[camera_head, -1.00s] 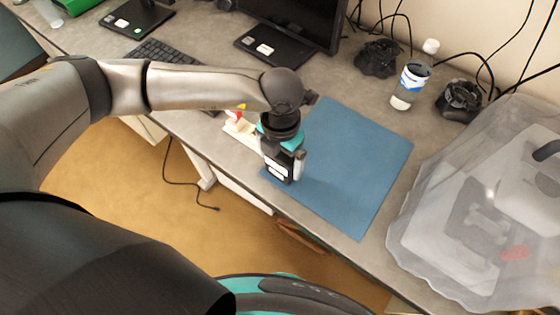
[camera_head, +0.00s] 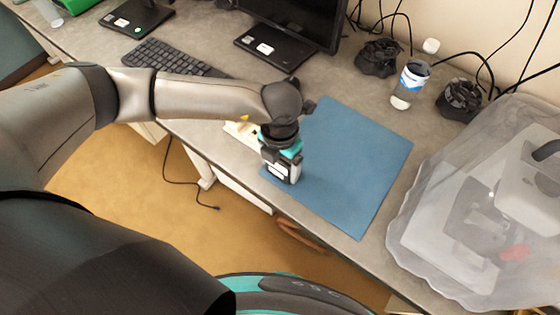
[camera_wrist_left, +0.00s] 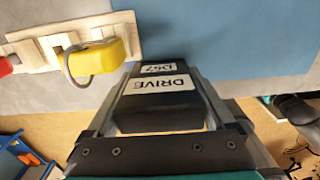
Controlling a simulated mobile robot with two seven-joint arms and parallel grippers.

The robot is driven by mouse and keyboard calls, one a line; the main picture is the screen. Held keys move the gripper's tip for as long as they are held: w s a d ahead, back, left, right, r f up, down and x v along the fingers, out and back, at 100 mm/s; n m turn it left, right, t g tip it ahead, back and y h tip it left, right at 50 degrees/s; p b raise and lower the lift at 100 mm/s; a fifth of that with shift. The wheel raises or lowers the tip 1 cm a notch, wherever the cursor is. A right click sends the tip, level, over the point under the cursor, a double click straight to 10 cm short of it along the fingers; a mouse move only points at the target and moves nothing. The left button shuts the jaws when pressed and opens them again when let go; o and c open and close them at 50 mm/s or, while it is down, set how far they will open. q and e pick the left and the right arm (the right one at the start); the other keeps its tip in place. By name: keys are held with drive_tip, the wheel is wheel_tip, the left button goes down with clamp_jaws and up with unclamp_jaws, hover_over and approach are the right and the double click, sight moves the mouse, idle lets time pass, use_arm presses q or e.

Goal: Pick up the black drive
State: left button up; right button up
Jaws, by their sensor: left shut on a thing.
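The black drive (camera_wrist_left: 165,108) fills the space between my left fingers in the left wrist view. It is a dark block with white labels, one reading "DRIVE". My left gripper (camera_wrist_left: 160,85) is shut on it, one finger along each side. In the head view my left gripper (camera_head: 281,172) points down over the front left edge of the blue mat (camera_head: 350,160). There the drive is hard to tell apart from the gripper. I cannot tell whether the drive still touches the surface. My right gripper is not in view.
A pale wooden holder (camera_wrist_left: 75,40) with a yellow item (camera_wrist_left: 95,62) stands close beside the drive. A keyboard (camera_head: 170,57) and monitor stand lie behind my arm. A bottle (camera_head: 410,85) and a plastic-covered machine (camera_head: 490,210) are to the right. Most of the mat is clear.

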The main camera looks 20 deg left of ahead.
use_arm(q)
drive_tip(key=c, duration=0.4)
drive_tip(key=shift+o, duration=0.2)
drive_tip(key=shift+r, duration=0.15)
